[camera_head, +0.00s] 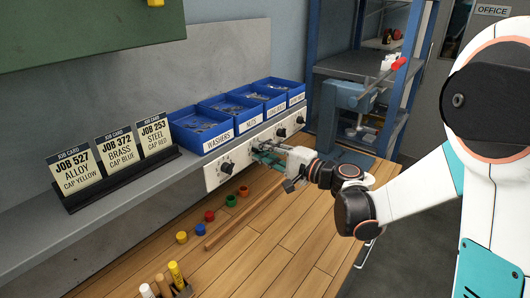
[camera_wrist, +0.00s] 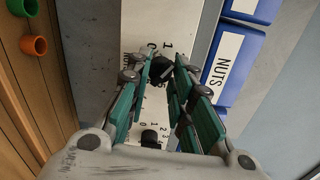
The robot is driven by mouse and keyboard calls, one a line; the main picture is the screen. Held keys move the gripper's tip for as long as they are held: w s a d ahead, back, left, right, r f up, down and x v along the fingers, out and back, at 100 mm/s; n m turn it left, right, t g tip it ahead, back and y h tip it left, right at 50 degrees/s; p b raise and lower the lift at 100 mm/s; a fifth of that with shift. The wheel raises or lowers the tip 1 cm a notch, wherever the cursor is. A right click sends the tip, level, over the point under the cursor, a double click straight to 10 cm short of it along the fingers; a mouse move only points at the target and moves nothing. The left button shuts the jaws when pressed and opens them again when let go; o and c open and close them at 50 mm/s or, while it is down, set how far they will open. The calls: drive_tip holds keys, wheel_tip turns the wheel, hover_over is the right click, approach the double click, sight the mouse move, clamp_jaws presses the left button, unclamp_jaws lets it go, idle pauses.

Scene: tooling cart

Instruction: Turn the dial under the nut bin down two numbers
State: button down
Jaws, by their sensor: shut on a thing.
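The nut bin (camera_head: 232,108) is the second blue bin on the shelf, and its NUTS label (camera_wrist: 217,66) shows in the wrist view. The dial under it is a small black knob (camera_wrist: 161,70) on the white panel (camera_head: 215,178). My gripper (camera_wrist: 164,66) has its green-padded fingers on either side of this knob and is shut on it. In the head view my gripper (camera_head: 262,151) reaches the panel below the nut bin and hides the dial. Numbers are printed around the dial, but fingers cover part of them, so I cannot read its setting.
Another dial (camera_head: 226,168) sits left under the washers bin (camera_head: 200,130), and more dials (camera_head: 281,132) sit to the right. Coloured caps (camera_head: 210,216) and a wooden strip (camera_head: 240,218) lie on the bench below. Job cards (camera_head: 115,148) stand on the shelf at left.

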idle(0.3)
drive_tip(key=c, duration=1.4)
unclamp_jaws()
drive_tip(key=v, duration=1.2)
drive_tip(key=shift+c, duration=0.3)
